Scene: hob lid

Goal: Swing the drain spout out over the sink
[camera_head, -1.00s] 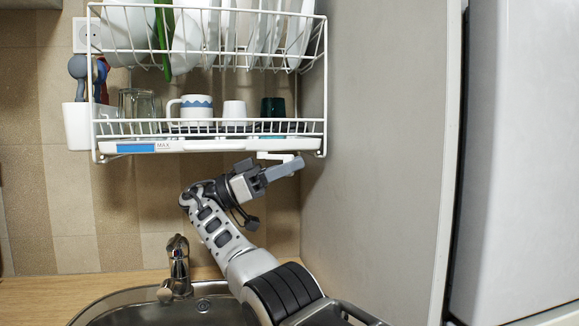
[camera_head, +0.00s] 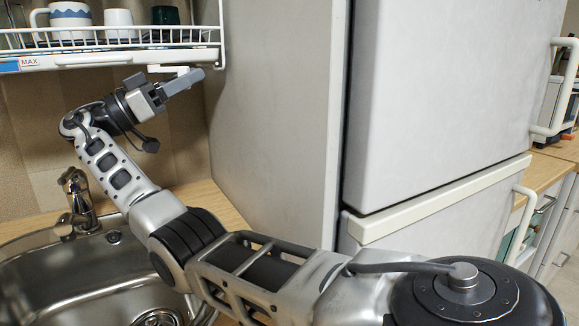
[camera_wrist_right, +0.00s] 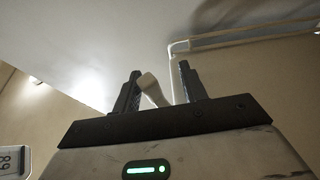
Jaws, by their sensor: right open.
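The drain spout (camera_head: 172,69) is a small white piece under the right end of the dish rack. My right gripper (camera_head: 192,78) is raised just below the rack's right end, beside the spout. In the right wrist view the two dark fingers stand apart, and the pale spout (camera_wrist_right: 150,88) shows between them, nearer the left finger. I cannot tell whether a finger touches it. The sink (camera_head: 70,285) is below, partly hidden by my right arm. My left gripper is not in view.
The white dish rack (camera_head: 130,42) holds cups above the gripper. A grey side panel (camera_head: 275,110) stands close to its right, then a fridge (camera_head: 440,100). The tap (camera_head: 76,200) rises behind the sink, left of my arm.

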